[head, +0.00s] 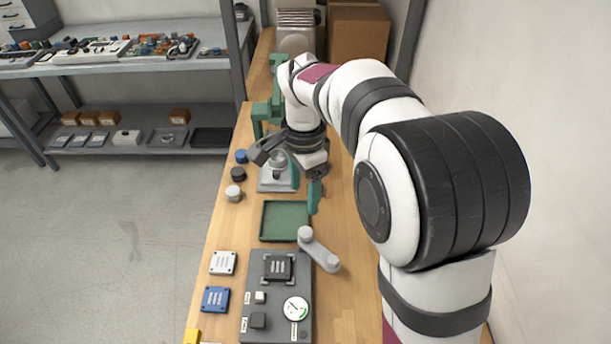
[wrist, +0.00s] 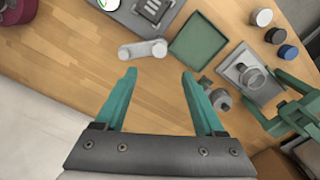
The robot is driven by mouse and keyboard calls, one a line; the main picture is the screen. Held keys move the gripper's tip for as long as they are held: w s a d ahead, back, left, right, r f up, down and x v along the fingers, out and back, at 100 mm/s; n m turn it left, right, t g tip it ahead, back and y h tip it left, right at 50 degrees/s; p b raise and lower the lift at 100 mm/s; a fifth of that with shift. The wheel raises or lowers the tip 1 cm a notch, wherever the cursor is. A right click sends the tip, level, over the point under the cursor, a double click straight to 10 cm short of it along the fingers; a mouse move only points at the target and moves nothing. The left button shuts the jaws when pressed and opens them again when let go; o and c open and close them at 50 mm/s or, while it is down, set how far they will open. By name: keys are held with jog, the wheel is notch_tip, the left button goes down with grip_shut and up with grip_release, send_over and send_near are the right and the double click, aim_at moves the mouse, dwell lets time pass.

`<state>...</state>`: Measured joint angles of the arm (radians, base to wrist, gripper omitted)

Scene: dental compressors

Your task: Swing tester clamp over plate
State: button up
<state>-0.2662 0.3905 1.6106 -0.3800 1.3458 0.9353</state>
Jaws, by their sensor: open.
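The tester (head: 262,320) is a dark grey base with a round gauge (head: 296,309). A black plate with white bars (head: 278,267) lies on it between corner holders. The clamp (head: 318,250) is a light grey arm with a round knob, swung out to the tester's right, away from the plate. The wrist view shows the clamp (wrist: 142,50) just beyond my fingertips, with the plate (wrist: 153,8) at the top edge. My gripper (head: 304,188) is open and empty, its green fingers apart above the table, behind the clamp; it also shows in the wrist view (wrist: 158,75).
A green tray (head: 264,222) lies behind the tester. Behind it stand a metal-based fixture (head: 268,183) and a green press (head: 262,112). Round caps (head: 234,193) are at left. White (head: 223,263) and blue (head: 215,299) plates lie left of the tester.

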aim_at(304, 232)
notch_tip(304, 232, down, 13)
grip_shut()
dwell(0.4)
dwell(1.1)
